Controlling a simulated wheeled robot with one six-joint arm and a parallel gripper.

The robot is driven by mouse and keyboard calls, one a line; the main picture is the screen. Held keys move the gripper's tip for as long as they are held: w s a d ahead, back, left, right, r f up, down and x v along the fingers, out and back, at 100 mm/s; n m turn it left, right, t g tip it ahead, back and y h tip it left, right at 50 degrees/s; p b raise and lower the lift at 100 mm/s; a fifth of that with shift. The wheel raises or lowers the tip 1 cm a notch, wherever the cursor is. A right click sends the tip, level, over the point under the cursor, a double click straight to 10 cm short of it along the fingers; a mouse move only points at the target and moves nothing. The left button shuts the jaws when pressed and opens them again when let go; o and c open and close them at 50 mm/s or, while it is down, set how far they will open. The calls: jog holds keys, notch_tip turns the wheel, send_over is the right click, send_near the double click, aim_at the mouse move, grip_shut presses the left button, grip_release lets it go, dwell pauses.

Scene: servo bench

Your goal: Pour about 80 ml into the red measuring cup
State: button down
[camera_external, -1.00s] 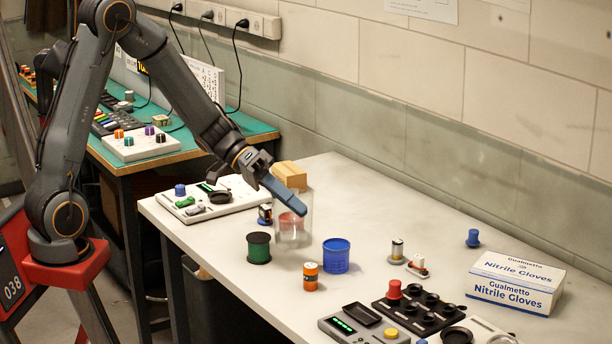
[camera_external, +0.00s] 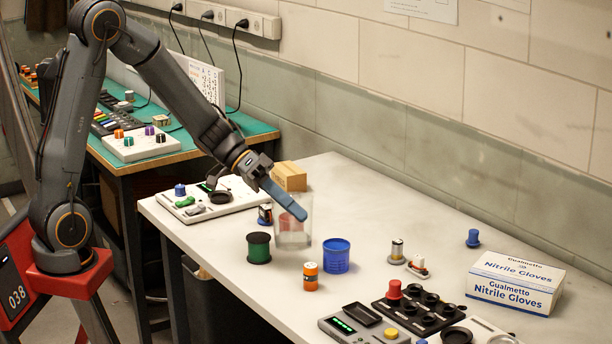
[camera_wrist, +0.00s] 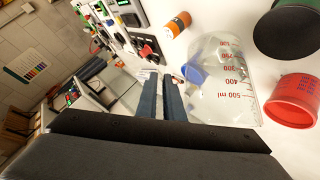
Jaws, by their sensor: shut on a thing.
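My gripper (camera_external: 283,200) is shut on the clear beaker (camera_external: 293,238), holding it by its upper wall. The beaker looks about upright. In the wrist view the beaker (camera_wrist: 235,105) has red marks up to 500 ml; I cannot tell the liquid level. The dark fingers of my gripper (camera_wrist: 162,92) show at its left. The red measuring cup (camera_wrist: 292,100) stands right of the beaker in the wrist view, apart from it in the picture. In the external view the beaker covers the red cup, which shows only as a red patch through the clear wall.
A blue cup (camera_external: 336,257) stands right of the beaker. A green spool (camera_external: 259,248) and an orange battery-like cylinder (camera_external: 310,276) stand in front. A wooden block (camera_external: 288,177) lies behind. A glove box (camera_external: 515,283) and control panels (camera_external: 415,308) are at right. The bench's back middle is clear.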

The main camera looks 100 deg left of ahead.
aim_at(294, 228)
jog(key=shift+w+d+f+m+g+y+b, duration=0.2)
jog(key=shift+d+f+b, duration=0.25)
jog(key=shift+b, duration=0.4)
jog(key=shift+d+f+m+y+b, duration=0.1)
jog(key=shift+d+f+y+b, duration=0.2)
jog(key=shift+f+b, duration=0.45)
jog(key=shift+w+d+f+m+g+y+b, duration=0.1)
jog(key=shift+d+f+y+b, duration=0.2)
jog(key=shift+b, duration=0.7)
jog(key=shift+w+d+f+m+g+y+b, duration=0.15)
jog(key=shift+d+f+m+g+y+b, duration=0.15)
jog(key=shift+d+y+b, duration=0.35)
jog(key=shift+w+d+f+m+g+y+b, duration=0.1)
jog(key=shift+d+f+m+g+y+b, duration=0.05)
jog(key=shift+d+m+y+b, duration=0.45)
jog(key=shift+w+d+f+m+g+y+b, duration=0.15)
jog(key=shift+d+f+m+g+y+b, duration=0.1)
jog(key=shift+d+y+b, duration=0.4)
jog(key=shift+d, duration=0.15)
